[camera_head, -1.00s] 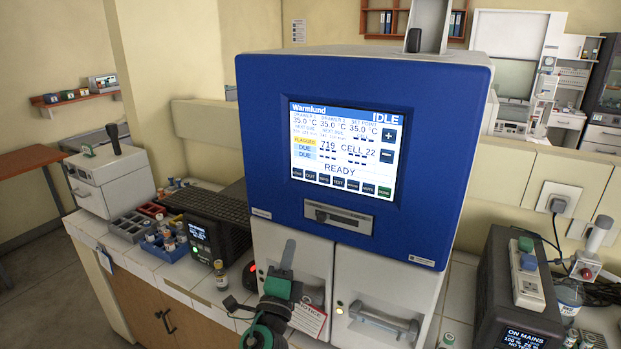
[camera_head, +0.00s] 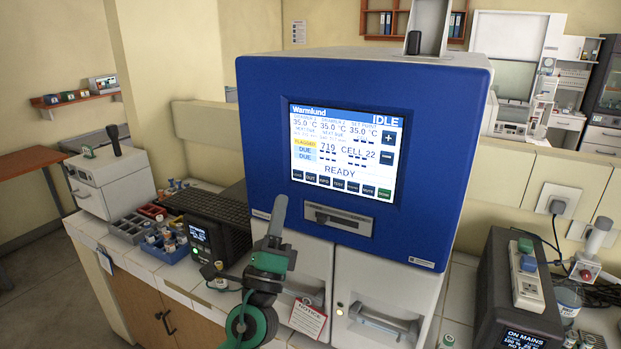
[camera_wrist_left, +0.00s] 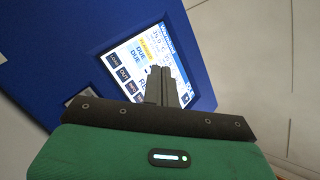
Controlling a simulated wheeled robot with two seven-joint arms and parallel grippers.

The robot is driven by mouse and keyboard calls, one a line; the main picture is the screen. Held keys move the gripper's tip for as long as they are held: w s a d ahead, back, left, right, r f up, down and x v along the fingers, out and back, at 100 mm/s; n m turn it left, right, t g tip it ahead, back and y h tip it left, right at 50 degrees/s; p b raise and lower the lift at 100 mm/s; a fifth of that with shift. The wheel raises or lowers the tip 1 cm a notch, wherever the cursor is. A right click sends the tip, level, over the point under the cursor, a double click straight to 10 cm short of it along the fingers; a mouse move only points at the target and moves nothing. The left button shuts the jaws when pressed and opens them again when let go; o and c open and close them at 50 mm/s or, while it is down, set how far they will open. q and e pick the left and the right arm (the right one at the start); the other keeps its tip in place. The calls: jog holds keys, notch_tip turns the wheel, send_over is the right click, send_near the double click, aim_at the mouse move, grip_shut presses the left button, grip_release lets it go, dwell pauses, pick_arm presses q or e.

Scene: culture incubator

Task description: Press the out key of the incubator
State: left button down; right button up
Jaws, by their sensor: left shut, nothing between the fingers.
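The incubator (camera_head: 262,120) has a blue front with a lit screen (camera_head: 343,152) reading IDLE and READY. A row of small dark keys runs along the bottom of the screen. The out key (camera_head: 310,178) is second from the left in that row; it also shows in the left wrist view (camera_wrist_left: 123,74). My left gripper (camera_head: 280,203) is shut and empty, its fingers pointing up in front of the incubator, below and left of the out key in the head view. In the left wrist view the fingers (camera_wrist_left: 158,72) cover part of the screen. I cannot see contact with any key.
A handle slot (camera_head: 338,217) sits below the screen, with white drawers and a notice tag (camera_head: 308,318) lower down. A keyboard (camera_head: 208,205), a dark box (camera_head: 205,238) and vial racks (camera_head: 168,245) stand left. A dark power unit (camera_head: 515,300) stands right.

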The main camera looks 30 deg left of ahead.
aim_at(311, 178)
pick_arm(q)
jog(key=shift+w+d+b, duration=0.15)
jog(key=shift+w+b, duration=0.45)
jog(key=shift+w, duration=3.6)
jog(key=shift+w, duration=0.15)
jog(key=shift+w, duration=0.3)
jog(key=shift+w+b, duration=0.25)
jog(key=shift+b, duration=0.2)
jog(key=shift+s, duration=0.75)
